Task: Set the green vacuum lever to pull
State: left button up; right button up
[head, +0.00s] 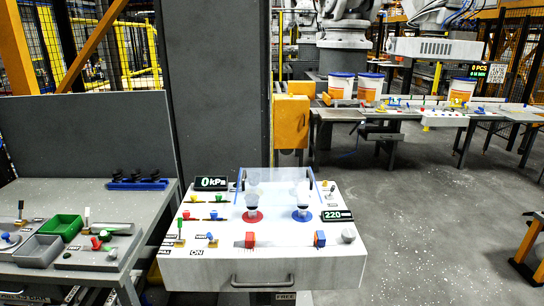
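A white control console (290,270) stands in the lower middle of the head view. At its front left edge a green-handled lever (180,228) stands roughly upright, with small labels beside and below it that are too small to read surely. A small green knob (218,198) sits further back on the console, beside a yellow knob (193,199). I cannot tell surely which green control is the vacuum lever. A display (211,183) at the back left reads 0 kPa. Neither of my grippers is in view.
A clear shield (283,182) stands behind two cup-like parts. A grey table with bins (60,227) is left. Pails (341,87) stand on a far bench.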

aim_at(179, 220)
jog(key=i+j+u, duration=0.5)
jog(key=l+u, duration=0.2)
jog(key=u, duration=0.25)
jog(key=l+u, duration=0.2)
jog(key=u, duration=0.2)
jog(key=l+u, duration=0.2)
jog(key=u, duration=0.25)
jog(key=k+l+u, duration=0.1)
jog(key=u, duration=0.35)
jog(key=k+l+u, duration=0.1)
jog(key=l+u, duration=0.15)
jog(key=u, duration=0.2)
